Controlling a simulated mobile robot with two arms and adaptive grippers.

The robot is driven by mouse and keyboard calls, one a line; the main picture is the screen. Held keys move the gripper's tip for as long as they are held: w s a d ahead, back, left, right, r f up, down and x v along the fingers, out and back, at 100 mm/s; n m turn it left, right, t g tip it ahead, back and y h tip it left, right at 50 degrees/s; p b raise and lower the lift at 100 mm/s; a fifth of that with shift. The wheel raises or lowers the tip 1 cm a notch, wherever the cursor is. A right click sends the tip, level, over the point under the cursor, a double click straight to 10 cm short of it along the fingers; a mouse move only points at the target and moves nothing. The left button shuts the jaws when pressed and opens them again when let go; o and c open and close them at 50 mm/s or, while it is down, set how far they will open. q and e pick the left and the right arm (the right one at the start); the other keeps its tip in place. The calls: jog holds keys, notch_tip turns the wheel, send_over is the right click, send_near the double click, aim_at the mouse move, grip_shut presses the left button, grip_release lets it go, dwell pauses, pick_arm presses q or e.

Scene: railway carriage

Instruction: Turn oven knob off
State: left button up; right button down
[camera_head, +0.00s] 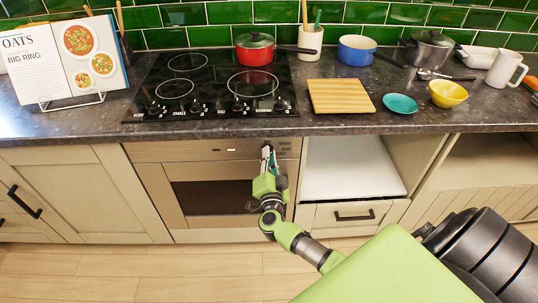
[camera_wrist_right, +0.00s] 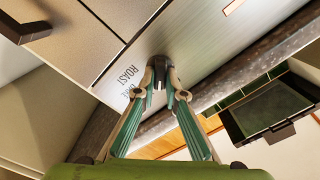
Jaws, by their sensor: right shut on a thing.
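The oven (camera_head: 222,188) is built in below the hob, with a beige front panel and a dark window in its door. My right gripper (camera_head: 268,158) is at the right end of the control panel. In the right wrist view, my right gripper (camera_wrist_right: 163,92) has its green-padded fingertips closed around the small dark oven knob (camera_wrist_right: 159,63). The word ROAST is printed on the panel beside the knob. The fingers hide part of the knob, and its pointer cannot be made out. My left gripper is in neither view.
Above the oven is a black hob (camera_head: 205,85) with a red pot (camera_head: 255,52). An open white compartment (camera_head: 350,168) is right of the oven.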

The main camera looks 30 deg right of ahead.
jog(key=shift+w+r+n+p, duration=0.1)
jog(key=shift+r+n+p, duration=0.1)
jog(key=shift+n+p, duration=2)
jog(key=shift+w+r+n+p, duration=0.1)
jog(key=shift+r+n+p, duration=0.1)
jog(key=shift+n+p, duration=1.95)
jog(key=shift+n, duration=0.45)
jog(key=c, duration=2.1)
grip_release()
jog(key=shift+a+f, duration=0.1)
jog(key=shift+f, duration=0.05)
